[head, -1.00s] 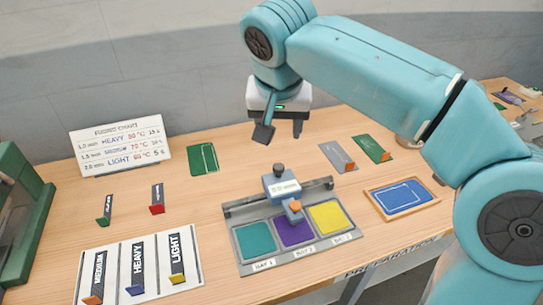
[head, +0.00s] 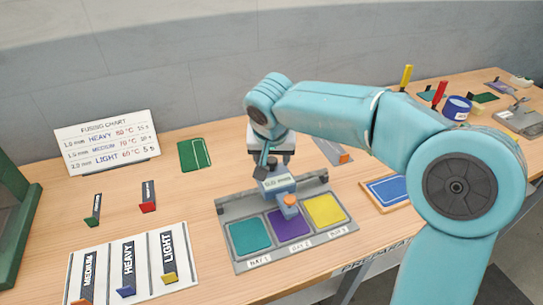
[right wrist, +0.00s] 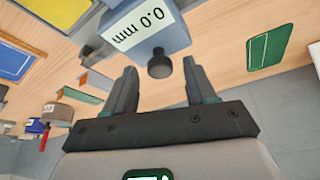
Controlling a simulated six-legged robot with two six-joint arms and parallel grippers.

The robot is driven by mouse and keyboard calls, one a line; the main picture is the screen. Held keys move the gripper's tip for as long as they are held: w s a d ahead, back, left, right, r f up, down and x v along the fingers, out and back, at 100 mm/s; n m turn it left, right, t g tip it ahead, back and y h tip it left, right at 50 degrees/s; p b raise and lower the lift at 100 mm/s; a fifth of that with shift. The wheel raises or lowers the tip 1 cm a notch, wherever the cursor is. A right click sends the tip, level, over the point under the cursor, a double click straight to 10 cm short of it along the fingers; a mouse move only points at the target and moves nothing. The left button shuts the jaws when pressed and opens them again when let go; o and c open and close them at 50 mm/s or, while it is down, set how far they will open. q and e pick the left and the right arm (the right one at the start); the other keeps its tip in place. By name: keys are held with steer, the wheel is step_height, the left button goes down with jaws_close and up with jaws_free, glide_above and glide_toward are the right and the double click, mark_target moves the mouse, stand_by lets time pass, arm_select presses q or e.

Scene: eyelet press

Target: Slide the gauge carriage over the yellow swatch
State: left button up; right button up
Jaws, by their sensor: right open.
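The gauge carriage (head: 280,184) is a blue-grey block with a display, a dark knob on top and an orange-tipped part in front. It sits on the fixture's rear rail, behind the purple swatch (head: 289,223). The yellow swatch (head: 325,209) lies to its right, the teal swatch (head: 250,236) to its left. My right gripper (head: 267,172) is open, just above and behind the carriage. In the right wrist view, the dark knob (right wrist: 160,64) lies between or just beyond the open fingertips; contact cannot be told. My left gripper is not in view.
The grey fixture (head: 222,208) has labelled bays. A fusing chart (head: 107,141) stands at the back left. A white card (head: 205,270) with tagged strips lies at front left, a blue framed panel (head: 390,190) at right. A green card (head: 194,154) lies behind.

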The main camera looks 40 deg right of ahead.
steer(key=shift+w+f, duration=0.15)
steer(key=shift+c, duration=0.9)
jaws_close()
steer(key=s+d, duration=0.2)
steer(key=d, duration=0.7)
steer(key=shift+s+d, duration=0.2)
steer(key=shift+d, duration=0.05)
